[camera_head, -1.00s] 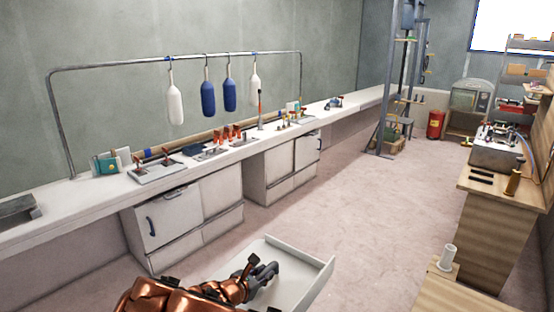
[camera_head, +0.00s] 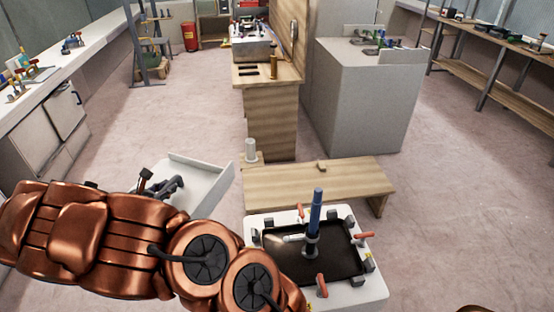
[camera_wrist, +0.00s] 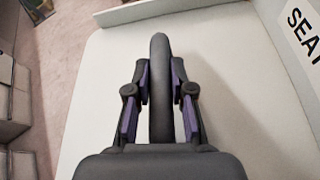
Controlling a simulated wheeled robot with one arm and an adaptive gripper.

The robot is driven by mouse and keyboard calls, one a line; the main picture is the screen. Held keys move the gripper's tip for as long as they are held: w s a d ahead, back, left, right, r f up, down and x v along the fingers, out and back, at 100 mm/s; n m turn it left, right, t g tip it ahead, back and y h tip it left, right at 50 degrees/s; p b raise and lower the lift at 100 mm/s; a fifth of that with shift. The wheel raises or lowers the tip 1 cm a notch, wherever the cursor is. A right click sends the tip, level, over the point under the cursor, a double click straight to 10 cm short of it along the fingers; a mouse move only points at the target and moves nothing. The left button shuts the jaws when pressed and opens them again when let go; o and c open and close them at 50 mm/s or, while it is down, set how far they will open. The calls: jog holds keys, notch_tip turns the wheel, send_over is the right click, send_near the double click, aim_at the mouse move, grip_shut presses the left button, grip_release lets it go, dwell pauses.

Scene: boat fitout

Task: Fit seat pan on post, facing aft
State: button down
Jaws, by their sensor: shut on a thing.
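The seat pan (camera_head: 207,192) is a pale, shallow panel with a raised wall along one edge; it shows at lower left in the head view. In the wrist view its pale face (camera_wrist: 230,60) fills most of the picture, with part of the lettering "SEAT" at upper right. My gripper (camera_head: 167,184) is shut on a dark upright grip (camera_wrist: 159,50) over the pan, one finger on each side. The blue post (camera_head: 315,215) stands upright in a dark tray (camera_head: 340,262) at lower centre right, apart from the pan. A silver lever sticks out left near its foot.
A white base (camera_head: 370,292) with orange-handled clamps surrounds the post. A low wooden bench (camera_head: 300,185) lies just behind, with a white cylinder (camera_head: 250,150) at its left end. A wooden counter and grey cabinet (camera_head: 360,105) stand further back.

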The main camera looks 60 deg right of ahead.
aim_at(217, 168)
jog(key=s+d+m+g, duration=0.1)
jog(key=d, duration=0.3)
jog(key=s+d+m+g+b, duration=0.1)
jog(key=s+d, duration=0.1)
jog(key=d, duration=0.2)
jog(key=s+d+m+g, duration=0.1)
jog(key=s+d, duration=0.1)
jog(key=d, duration=0.2)
jog(key=shift+s+d+f+g+h, duration=0.1)
jog(key=shift+d+f+g+h, duration=0.05)
jog(key=shift+d+g+h, duration=0.2)
jog(key=s+d+m+g+y+b, duration=0.4)
jog(key=s+d+m+g, duration=0.5)
jog(key=s+d, duration=1.6)
jog(key=s, duration=0.3)
jog(key=shift+s, duration=0.3)
jog(key=shift+f+g+b, duration=0.25)
jog(key=shift+f+b, duration=0.5)
jog(key=shift+f, duration=0.35)
jog(key=shift+f+b, duration=0.5)
jog(key=shift+f, duration=0.2)
jog(key=shift+f, duration=0.3)
jog(key=shift+f+b, duration=0.75)
jog(key=shift+f, duration=0.5)
